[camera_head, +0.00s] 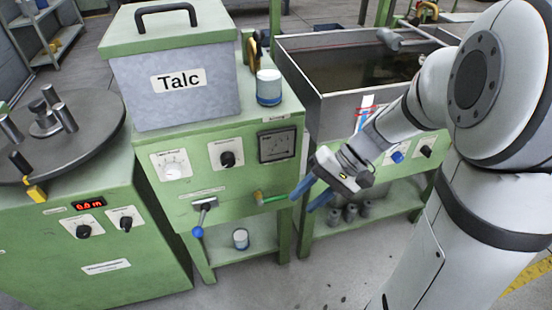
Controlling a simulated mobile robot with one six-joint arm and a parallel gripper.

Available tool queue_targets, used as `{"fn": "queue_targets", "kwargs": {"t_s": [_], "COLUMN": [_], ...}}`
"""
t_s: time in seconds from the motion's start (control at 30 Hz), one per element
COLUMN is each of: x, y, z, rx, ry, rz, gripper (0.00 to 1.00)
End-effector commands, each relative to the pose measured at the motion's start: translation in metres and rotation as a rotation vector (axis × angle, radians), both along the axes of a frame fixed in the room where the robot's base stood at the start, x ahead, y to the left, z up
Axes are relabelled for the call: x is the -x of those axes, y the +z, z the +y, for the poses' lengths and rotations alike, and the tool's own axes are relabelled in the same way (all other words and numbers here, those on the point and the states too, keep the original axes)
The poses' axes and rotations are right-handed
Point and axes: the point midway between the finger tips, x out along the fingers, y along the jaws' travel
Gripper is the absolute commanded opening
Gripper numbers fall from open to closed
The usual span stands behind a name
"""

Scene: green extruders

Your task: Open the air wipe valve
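I cannot tell for certain which control is the air wipe valve, as the small labels are unreadable. A lever with a blue ball end (199,219) hangs down from a grey mount on the green cabinet's front, below the Talc box. A short green bar with a yellow-orange end (270,198) sticks out at the cabinet's lower right. My gripper (303,203) has two blue fingers with a gap between them. It is open and looks empty, close to the right of the green bar. Whether a finger touches the bar is unclear. A blue knob (397,157) is on the right panel, behind my arm.
The Talc box (176,82) and a blue-white can (269,87) stand on the cabinet. A metal tank (305,84) with dark liquid is at the right. A round turntable (95,136) with pegs is at the left. Low shelves hold another can (240,239) and grey cylinders (350,212).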

Motion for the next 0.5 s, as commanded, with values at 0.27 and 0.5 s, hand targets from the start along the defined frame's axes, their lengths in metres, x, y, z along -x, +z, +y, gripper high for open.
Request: {"fn": "queue_targets", "kwargs": {"t_s": [0.27, 0.5], "x": [-0.073, -0.12], "y": [-0.124, -0.177], "z": [0.006, -0.009], "rx": [-0.453, -0.68], "ry": [-0.153, -0.287], "rz": [0.011, -0.072], "gripper": [0.37, 0.37]}}
